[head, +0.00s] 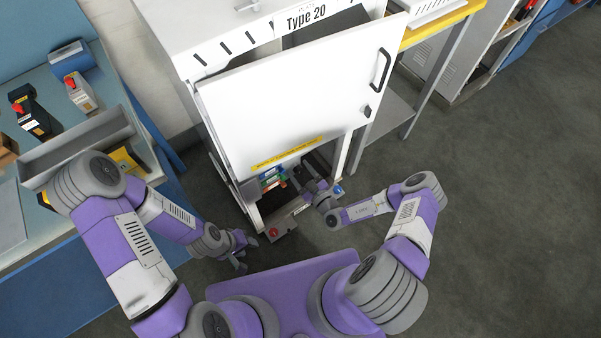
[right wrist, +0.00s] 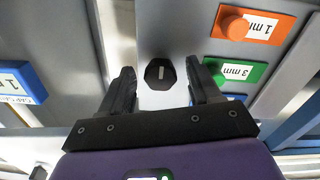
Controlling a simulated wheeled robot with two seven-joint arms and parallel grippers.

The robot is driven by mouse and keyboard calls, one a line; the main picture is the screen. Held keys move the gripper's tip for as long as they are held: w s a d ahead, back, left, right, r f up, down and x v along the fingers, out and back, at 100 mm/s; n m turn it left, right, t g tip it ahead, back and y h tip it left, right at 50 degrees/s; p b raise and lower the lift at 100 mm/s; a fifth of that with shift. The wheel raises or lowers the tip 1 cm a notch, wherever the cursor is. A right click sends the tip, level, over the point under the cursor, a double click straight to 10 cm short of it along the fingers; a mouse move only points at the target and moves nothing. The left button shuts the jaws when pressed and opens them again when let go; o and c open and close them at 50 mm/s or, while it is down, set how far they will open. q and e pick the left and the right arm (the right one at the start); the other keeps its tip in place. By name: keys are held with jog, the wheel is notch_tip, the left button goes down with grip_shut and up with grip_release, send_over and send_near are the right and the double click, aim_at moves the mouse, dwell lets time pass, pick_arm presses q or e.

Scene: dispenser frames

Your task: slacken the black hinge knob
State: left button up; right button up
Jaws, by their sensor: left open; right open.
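A black faceted knob (right wrist: 160,74) sits on a grey panel in the right wrist view. I take it for the black hinge knob; it cannot be made out in the head view. My right gripper (right wrist: 161,70) is open, with one finger on each side of the knob in the picture; contact cannot be told. In the head view my right gripper (head: 308,181) reaches into the lower opening of the white dispenser (head: 180,38), below its door (head: 290,100). My left gripper (head: 240,252) is open and empty, low in front of the dispenser's left side.
Beside the knob are an orange "1 mm" plate (right wrist: 262,22) with a round knob and a green "3 mm" plate (right wrist: 234,71). A blue plate (right wrist: 20,82) is at left. A bench with a grey tray (head: 75,148) stands at left. Floor at right (head: 520,200) is clear.

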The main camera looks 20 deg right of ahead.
jog(key=shift+w, duration=0.1)
jog(key=c, duration=1.1)
jog(key=shift+o, duration=0.2)
jog(key=n+p, duration=0.1)
jog(key=n, duration=0.3)
jog(key=shift+p, duration=0.4)
jog(key=n+p, duration=0.2)
jog(key=n, duration=0.4)
jog(key=n+p, duration=0.2)
jog(key=n, duration=0.3)
jog(key=shift+r, duration=0.1)
jog(key=n+p, duration=0.1)
jog(key=n, duration=0.3)
jog(key=shift+n+p, duration=0.3)
jog(key=shift+p, duration=0.05)
